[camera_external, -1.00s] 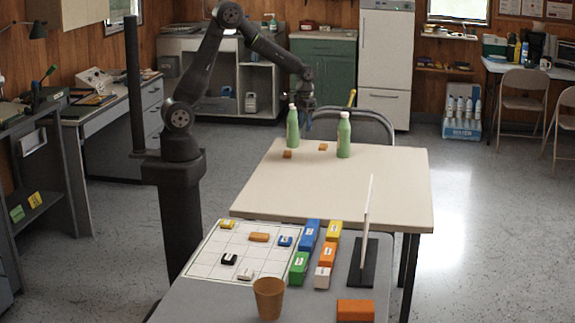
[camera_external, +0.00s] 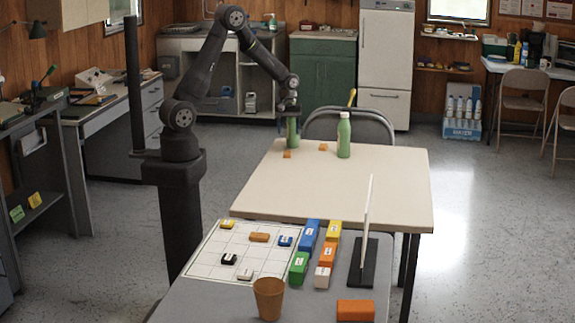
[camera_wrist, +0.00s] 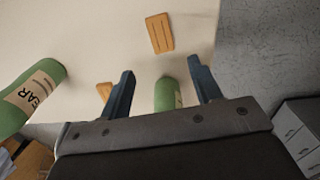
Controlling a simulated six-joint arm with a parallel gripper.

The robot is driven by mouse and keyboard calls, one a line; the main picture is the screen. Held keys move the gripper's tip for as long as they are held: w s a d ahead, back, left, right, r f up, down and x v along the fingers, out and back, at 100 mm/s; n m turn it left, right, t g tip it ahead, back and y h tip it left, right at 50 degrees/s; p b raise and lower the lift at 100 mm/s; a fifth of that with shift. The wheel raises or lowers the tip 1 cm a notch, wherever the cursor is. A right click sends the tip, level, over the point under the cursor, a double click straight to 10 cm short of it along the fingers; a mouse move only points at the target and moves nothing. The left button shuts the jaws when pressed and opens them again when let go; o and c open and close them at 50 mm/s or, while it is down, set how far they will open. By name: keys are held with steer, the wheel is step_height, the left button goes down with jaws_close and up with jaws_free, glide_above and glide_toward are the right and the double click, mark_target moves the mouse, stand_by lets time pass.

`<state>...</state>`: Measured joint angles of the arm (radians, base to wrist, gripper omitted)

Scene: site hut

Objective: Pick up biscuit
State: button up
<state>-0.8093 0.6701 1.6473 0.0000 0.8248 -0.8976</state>
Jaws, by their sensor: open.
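Two small orange-brown biscuits lie flat on the cream table. In the external view one biscuit (camera_external: 287,154) lies in front of the left green bottle and the other biscuit (camera_external: 323,147) lies between the two bottles. In the wrist view one biscuit (camera_wrist: 160,33) is fully visible beyond the fingertips, and the other biscuit (camera_wrist: 104,91) is partly hidden by the left finger. My gripper (camera_external: 291,109) is above or beside the left bottle, covering its top. In the wrist view my gripper (camera_wrist: 158,75) is open, with part of a green bottle (camera_wrist: 167,94) showing between its fingers.
The right green bottle (camera_external: 344,136) stands upright on the cream table (camera_external: 350,200), whose front half is clear. A nearer grey table holds a grid board (camera_external: 215,262), coloured blocks, a brown cup (camera_external: 268,298) and an upright panel (camera_external: 367,220). A chair (camera_external: 350,123) stands behind.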

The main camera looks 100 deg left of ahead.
mark_target(287, 152)
step_height(287, 152, down, 4)
steer(key=shift+s+d+f, duration=0.1)
steer(key=shift+f, duration=1.35)
steer(key=shift+s+d+f, duration=0.1)
steer(key=shift+f, duration=1.3)
steer(key=c, duration=1.1)
